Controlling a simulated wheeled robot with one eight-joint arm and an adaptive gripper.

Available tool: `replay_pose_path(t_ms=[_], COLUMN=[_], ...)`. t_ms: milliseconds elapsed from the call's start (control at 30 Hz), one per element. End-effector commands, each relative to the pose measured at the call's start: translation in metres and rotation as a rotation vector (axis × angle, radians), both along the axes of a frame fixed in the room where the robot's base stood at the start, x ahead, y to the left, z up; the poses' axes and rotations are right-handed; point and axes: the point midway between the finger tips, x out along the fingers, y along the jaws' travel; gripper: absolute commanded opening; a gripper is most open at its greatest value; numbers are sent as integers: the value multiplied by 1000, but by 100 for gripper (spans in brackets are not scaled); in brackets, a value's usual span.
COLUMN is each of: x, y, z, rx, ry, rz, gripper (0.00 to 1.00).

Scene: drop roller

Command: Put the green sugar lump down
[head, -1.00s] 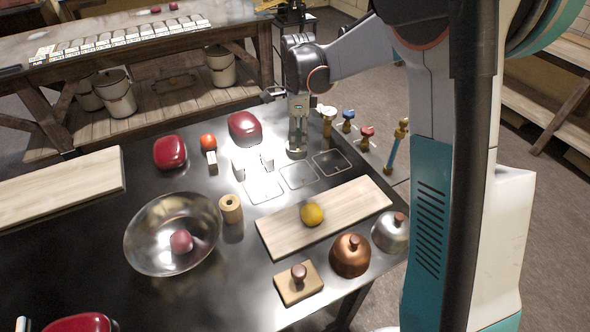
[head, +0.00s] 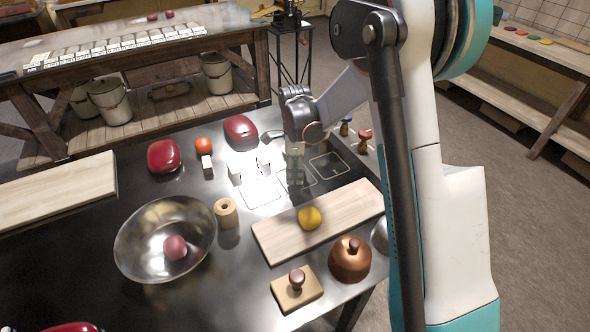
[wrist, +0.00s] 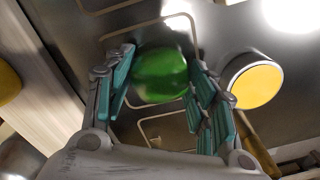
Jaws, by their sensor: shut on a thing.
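The green sugar lump (wrist: 160,75) shows in the wrist view between the two teal-padded fingers of my gripper (wrist: 163,85), which is shut on it. In the head view my gripper (head: 295,182) points down at the middle of a row of outlined squares on the dark table. The lump cannot be made out there. A square outline (wrist: 165,130) shows around and below the lump in the wrist view. I cannot tell whether the lump touches the table.
A wooden board (head: 275,240) with a yellow fruit (head: 309,218) lies nearer. A metal bowl (head: 140,240), a wooden spool (head: 226,212) and small pale blocks (head: 207,165) stand left. A yellow-topped round thing (wrist: 257,83) is close to my gripper in the wrist view.

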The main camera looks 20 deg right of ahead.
Motion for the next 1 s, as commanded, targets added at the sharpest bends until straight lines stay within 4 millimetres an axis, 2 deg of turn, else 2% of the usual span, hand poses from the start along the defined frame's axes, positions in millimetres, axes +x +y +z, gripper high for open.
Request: replay_pose_path(t_ms=[233,267,333,367,767,867,1000], x=[0,0,0,0,0,-1,-2], y=[0,0,0,0,0,0,0], z=[-3,-3,-2,-2,1,12,39], rx=[0,0,0,0,0,0,0], ry=[0,0,0,0,0,0,0], rz=[0,0,0,0,0,0,0], gripper=[25,54,69,71,71,71,71])
